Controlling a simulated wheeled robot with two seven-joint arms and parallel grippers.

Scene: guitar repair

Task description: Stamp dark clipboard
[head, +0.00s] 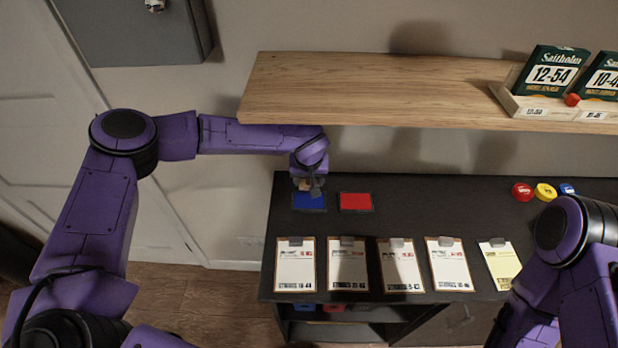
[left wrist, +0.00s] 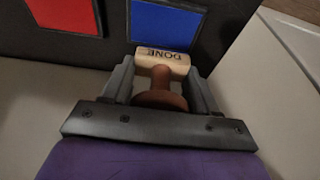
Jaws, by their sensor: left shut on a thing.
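My left gripper (head: 312,189) is shut on a wooden stamp (head: 304,184) over the blue ink pad (head: 308,201) on the dark table. In the left wrist view the stamp (left wrist: 162,64) sits between the fingers and bears the word DONE; the blue pad (left wrist: 166,24) lies just beyond it. I cannot tell whether stamp and pad touch. Several clipboards with sheets lie in a row along the front: the leftmost (head: 295,264), others (head: 347,264) (head: 401,265) (head: 449,264), and one with a yellowish sheet (head: 501,262). Their boards show only as thin rims. My right gripper is out of view.
A red ink pad (head: 356,202) lies right of the blue one. Red (head: 522,192), yellow (head: 545,192) and blue (head: 567,189) round items stand at the back right. A wooden shelf (head: 370,88) with boxes (head: 550,72) overhangs the table. The table between pads and round items is clear.

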